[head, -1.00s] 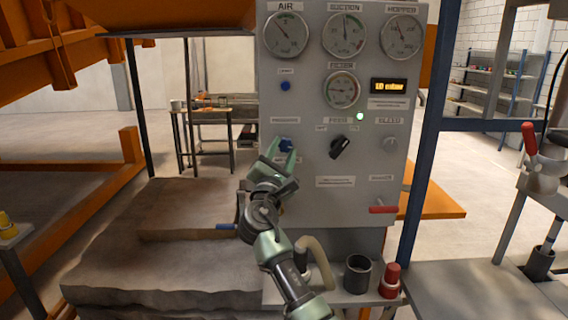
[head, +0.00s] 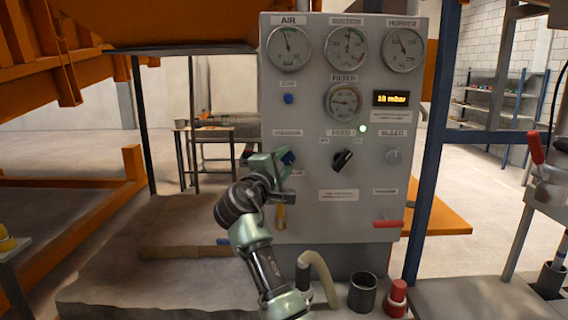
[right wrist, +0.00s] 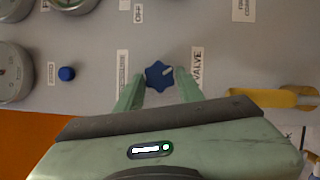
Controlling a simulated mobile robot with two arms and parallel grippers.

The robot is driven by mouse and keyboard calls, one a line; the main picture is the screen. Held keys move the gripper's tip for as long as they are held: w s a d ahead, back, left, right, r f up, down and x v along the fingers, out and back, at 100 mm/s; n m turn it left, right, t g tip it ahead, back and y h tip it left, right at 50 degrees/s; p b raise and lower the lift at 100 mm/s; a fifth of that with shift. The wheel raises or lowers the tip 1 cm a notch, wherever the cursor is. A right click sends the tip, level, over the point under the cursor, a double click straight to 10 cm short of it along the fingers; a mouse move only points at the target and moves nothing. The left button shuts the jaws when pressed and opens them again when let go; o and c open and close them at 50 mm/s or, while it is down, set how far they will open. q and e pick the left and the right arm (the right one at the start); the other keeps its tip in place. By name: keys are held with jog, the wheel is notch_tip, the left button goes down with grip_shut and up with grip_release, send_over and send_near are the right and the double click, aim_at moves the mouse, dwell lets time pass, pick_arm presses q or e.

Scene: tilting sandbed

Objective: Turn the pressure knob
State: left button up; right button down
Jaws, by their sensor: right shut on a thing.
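The blue lobed pressure knob (head: 288,157) sits on the left of the grey control panel, under a label that reads like PRESSURE. In the head view the right gripper (head: 272,160) is at the knob and partly covers it. In the right wrist view the knob (right wrist: 158,75) shows between the two green fingertips (right wrist: 160,78), one on each side of it. The gripper is shut on the knob. The left gripper is not in view.
Gauges, including the air gauge (head: 289,48), and a lit display (head: 397,99) reading about 10 mbar fill the panel's upper part. A black selector (head: 342,160) is right of the knob. A yellow valve handle (right wrist: 272,99) is close to the gripper. A red handle (head: 388,224) is lower right.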

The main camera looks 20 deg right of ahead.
jog(key=shift+f, duration=0.15)
dwell(0.4)
jog(key=c, duration=0.9)
grip_release()
jog(key=b+v, duration=0.2)
jog(key=v, duration=0.5)
jog(key=shift+s+a, duration=0.3)
